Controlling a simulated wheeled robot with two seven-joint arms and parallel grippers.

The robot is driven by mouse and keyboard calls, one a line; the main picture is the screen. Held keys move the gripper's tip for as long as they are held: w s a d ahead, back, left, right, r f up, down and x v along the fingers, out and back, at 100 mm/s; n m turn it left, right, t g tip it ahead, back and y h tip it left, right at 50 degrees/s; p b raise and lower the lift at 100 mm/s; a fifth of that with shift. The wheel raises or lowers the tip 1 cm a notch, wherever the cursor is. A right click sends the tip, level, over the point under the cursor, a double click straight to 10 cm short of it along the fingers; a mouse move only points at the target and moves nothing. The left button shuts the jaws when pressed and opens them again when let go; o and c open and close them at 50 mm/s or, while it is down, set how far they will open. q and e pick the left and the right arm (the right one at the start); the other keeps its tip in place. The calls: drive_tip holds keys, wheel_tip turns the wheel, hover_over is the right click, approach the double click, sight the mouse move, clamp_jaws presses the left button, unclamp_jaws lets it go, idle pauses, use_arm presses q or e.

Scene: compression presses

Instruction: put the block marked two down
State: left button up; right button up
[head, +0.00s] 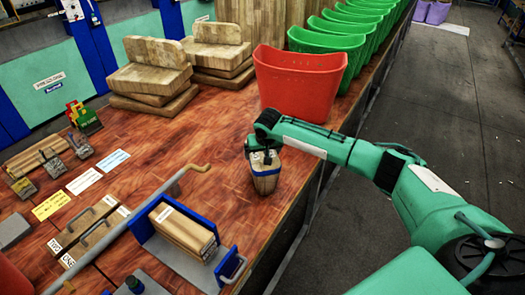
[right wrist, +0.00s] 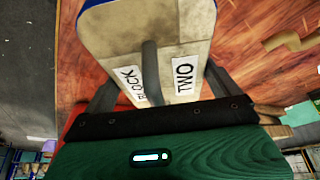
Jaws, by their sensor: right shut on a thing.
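The block marked two (head: 265,181) is a pale wooden block over the table's right part in the head view. In the right wrist view its labels "BLOCK" and "TWO" show on the block (right wrist: 120,50), on either side of a dark handle. My right gripper (head: 263,155) is shut on it from above. The block looks upright and at or close to the table top; I cannot tell whether it touches. My left gripper is not in view.
A red bin (head: 300,85) stands just behind the block, with a row of green bins (head: 328,45) beyond. A blue-ended press (head: 185,240) holding a wooden block is at the front. Stacked wooden pieces (head: 150,75) lie at the back left. The table's right edge is close.

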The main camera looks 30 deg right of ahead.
drive_tip(key=shift+r, duration=0.1)
drive_tip(key=o, duration=1.6)
drive_tip(key=shift+o, duration=0.2)
drive_tip(key=b+v, duration=0.2)
drive_tip(key=v, duration=1)
drive_tip(key=shift+s+a, duration=0.1)
